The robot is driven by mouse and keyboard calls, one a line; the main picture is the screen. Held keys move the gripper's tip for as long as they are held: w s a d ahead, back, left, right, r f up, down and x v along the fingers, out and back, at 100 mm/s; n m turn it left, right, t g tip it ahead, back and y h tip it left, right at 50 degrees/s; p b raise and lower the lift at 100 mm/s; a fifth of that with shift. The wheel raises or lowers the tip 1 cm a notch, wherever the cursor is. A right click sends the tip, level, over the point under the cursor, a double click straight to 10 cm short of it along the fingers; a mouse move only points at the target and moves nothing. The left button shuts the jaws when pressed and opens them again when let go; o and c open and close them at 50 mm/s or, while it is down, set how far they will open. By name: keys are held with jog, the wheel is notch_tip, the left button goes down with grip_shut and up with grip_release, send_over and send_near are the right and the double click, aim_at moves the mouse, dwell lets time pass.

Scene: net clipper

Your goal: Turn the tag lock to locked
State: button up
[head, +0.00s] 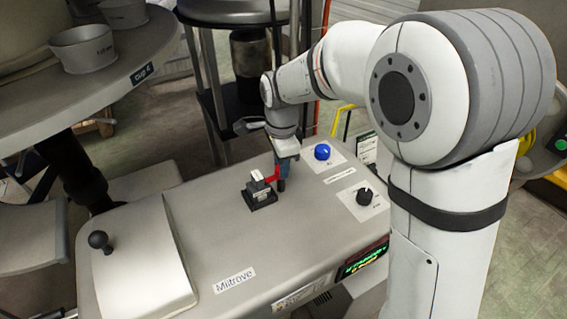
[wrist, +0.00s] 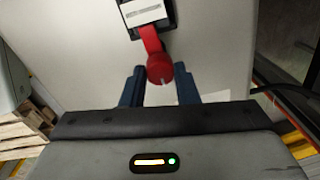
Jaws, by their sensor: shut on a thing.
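The tag lock shows in the wrist view as a round red knob (wrist: 159,68) with a pale line on its lower edge. A red strip (wrist: 150,38) joins it to a black holder with a white label (wrist: 142,12). In the head view the black holder (head: 262,198) stands on the grey machine top, with red showing beside it. My gripper (head: 281,184) points down at the holder's right side. In the wrist view its two dark blue fingers (wrist: 160,76) stand on either side of the red knob, shut on it. The knob's lower part is hidden.
A blue knob (head: 322,152) and a black knob (head: 365,196) stand on the machine top to the right. A pale cover with a black ball handle (head: 99,240) is at the left. A round table with cups (head: 82,48) stands behind left. The machine's front top is clear.

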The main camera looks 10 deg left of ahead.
jog(key=shift+w+a+r+m, duration=0.1)
jog(key=shift+r+m, duration=0.05)
jog(key=shift+m, duration=0.25)
jog(key=o, duration=1)
jog(key=shift+c, duration=0.2)
notch_tip(320, 180, up, 8)
jog(key=shift+f, duration=0.2)
jog(key=s+d+r+n+t, duration=0.1)
jog(key=s+d+n, duration=0.25)
jog(key=d, duration=0.35)
jog(key=s+d+n, duration=0.3)
jog(key=s+d, duration=0.1)
jog(key=d, duration=0.4)
jog(key=s+d+f+n+t, duration=0.1)
jog(key=s+d+f+n, duration=0.2)
jog(key=s+d+n, duration=0.4)
jog(key=s+d, duration=0.1)
jog(key=s, duration=0.2)
jog(key=shift+s+d+f+t, duration=0.2)
jog(key=shift+d+f+t, duration=0.1)
jog(key=shift+d, duration=0.1)
